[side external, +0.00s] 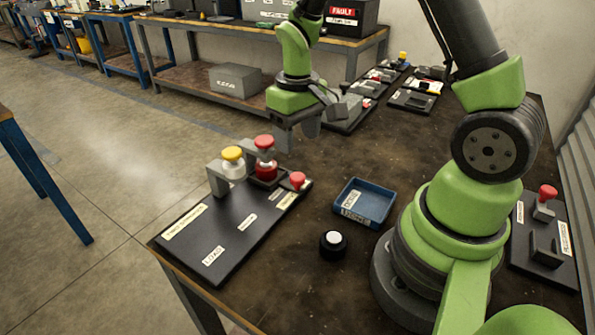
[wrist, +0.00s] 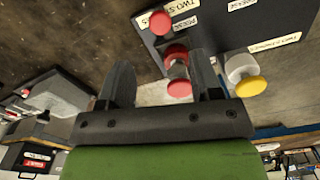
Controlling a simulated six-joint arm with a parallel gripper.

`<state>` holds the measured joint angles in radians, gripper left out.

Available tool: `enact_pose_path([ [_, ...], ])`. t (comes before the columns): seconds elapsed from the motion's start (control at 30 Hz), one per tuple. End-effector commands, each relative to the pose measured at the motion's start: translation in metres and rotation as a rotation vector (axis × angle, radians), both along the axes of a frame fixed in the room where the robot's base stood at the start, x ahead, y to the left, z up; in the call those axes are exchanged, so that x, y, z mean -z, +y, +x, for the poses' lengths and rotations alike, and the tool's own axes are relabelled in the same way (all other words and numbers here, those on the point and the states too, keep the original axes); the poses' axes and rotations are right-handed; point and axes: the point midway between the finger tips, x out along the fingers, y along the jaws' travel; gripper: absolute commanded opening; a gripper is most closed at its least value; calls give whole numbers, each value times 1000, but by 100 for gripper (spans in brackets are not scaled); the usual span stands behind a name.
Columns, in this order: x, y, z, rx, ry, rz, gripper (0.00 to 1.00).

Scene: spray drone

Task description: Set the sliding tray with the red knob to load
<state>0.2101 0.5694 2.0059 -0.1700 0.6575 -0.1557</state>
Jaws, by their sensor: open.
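A dark board (side external: 228,235) lies at the table's left edge, with a LOAD label (side external: 213,256) near its front end. At its far end stand grey brackets with a red knob (side external: 264,142) above a red part (side external: 266,170), and a yellow knob (side external: 233,154) on a white body. Another red knob (side external: 298,181) sits at the board's right edge. I cannot tell which red knob belongs to the sliding tray. My gripper (side external: 297,132) is open and empty, above and behind this group. In the wrist view, the red knob (wrist: 179,88) shows just beyond the fingers, apart from them.
A blue bin (side external: 364,203) and a black button base with a white top (side external: 333,243) stand right of the board. Another board with a red knob (side external: 547,192) lies at the far right. More fixtures stand at the table's back. Bare table separates them.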

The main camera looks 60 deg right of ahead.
Motion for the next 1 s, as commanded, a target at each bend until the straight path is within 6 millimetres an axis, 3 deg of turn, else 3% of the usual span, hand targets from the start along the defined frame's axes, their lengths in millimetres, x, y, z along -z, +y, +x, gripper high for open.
enact_pose_path([
  [0.43, 76, 0, -1, 0, 4, 1, 59],
  [0.6, 87, 0, -1, 2, 0, 0, 59],
  [0.9, 89, 0, -1, 2, -1, 0, 59],
  [1.0, 89, 0, -1, 2, -1, 0, 36],
])
